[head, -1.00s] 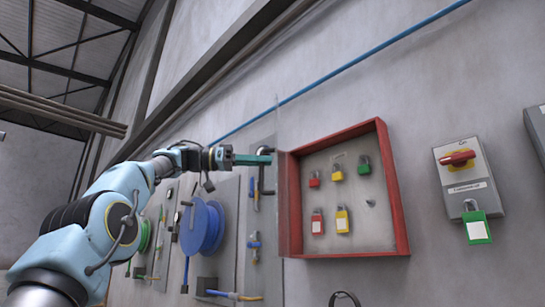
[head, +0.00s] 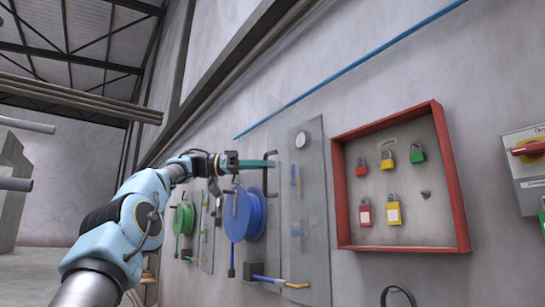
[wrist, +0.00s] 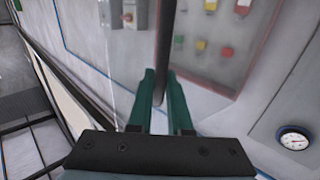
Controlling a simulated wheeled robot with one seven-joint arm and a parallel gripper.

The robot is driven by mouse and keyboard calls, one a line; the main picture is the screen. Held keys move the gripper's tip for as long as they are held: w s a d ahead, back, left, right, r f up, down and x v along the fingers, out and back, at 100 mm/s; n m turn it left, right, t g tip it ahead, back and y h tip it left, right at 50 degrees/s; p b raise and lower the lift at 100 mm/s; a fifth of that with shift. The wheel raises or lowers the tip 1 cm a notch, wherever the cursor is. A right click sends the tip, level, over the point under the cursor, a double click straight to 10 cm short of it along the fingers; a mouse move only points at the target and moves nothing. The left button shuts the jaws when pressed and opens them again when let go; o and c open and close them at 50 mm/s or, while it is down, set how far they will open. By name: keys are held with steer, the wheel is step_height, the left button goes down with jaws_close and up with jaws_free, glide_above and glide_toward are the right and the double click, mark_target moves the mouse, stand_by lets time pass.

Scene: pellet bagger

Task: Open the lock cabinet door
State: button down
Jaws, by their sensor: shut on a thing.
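The lock cabinet (head: 446,175) is a red-framed box on the grey wall, with its front uncovered. Red, yellow and green padlocks hang inside; a yellow one (head: 393,210) is low in the middle. Its clear door (head: 283,215) stands swung out to the left of the box, and wall fittings show through it. My gripper (head: 264,163) is shut on the black door handle (head: 270,181) at the door's far left edge. In the wrist view, the green fingers (wrist: 158,82) sit either side of the dark handle bar (wrist: 166,40). The exact finger contact is hard to see.
A blue hose reel (head: 258,214) and a green reel (head: 187,220) hang on the wall near my arm. A round gauge (head: 302,139) is left of the cabinet. A switch box with a red handle (head: 530,147) is at the right edge. A black loop (head: 398,292) is below the cabinet.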

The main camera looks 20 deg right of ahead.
steer(key=shift+w+a, duration=0.1)
steer(key=shift+w, duration=0.15)
steer(key=c, duration=0.8)
jaws_free()
steer(key=shift+c, duration=0.2)
steer(key=p+v, duration=0.3)
steer(key=v, duration=0.7)
steer(key=shift+w+a, duration=0.2)
steer(key=shift+a, duration=0.1)
